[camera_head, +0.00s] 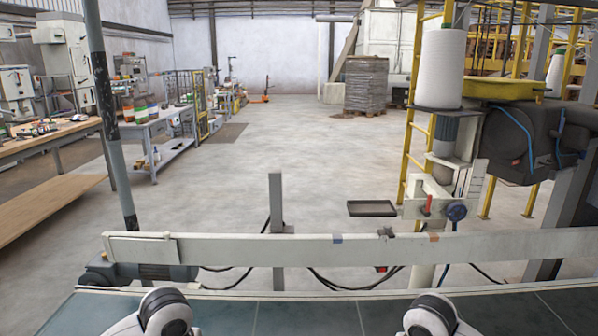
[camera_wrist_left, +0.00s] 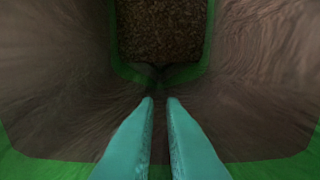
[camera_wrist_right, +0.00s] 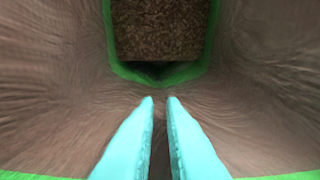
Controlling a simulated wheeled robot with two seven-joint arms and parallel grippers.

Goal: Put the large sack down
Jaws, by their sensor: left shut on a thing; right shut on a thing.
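The large sack fills both wrist views. In the left wrist view its brownish wall (camera_wrist_left: 60,85) has green edging, and a dark brown grainy filling (camera_wrist_left: 162,30) shows at the top. The right wrist view shows much the same wrinkled brown wall (camera_wrist_right: 55,80). My left gripper (camera_wrist_left: 159,99) has its teal fingers close together on the sack by the green edging. My right gripper (camera_wrist_right: 160,99) is likewise shut on the sack below its green edging. The sack and both grippers are out of sight in the head view, so what lies under the sack is hidden.
A teal belt surface (camera_head: 300,313) runs along the bottom of the head view, with a pale rail (camera_head: 270,248) behind it. A dark post (camera_head: 103,110) stands at left. A bag-sewing machine with a thread cone (camera_head: 438,68) stands at right. Open floor (camera_head: 290,150) lies beyond.

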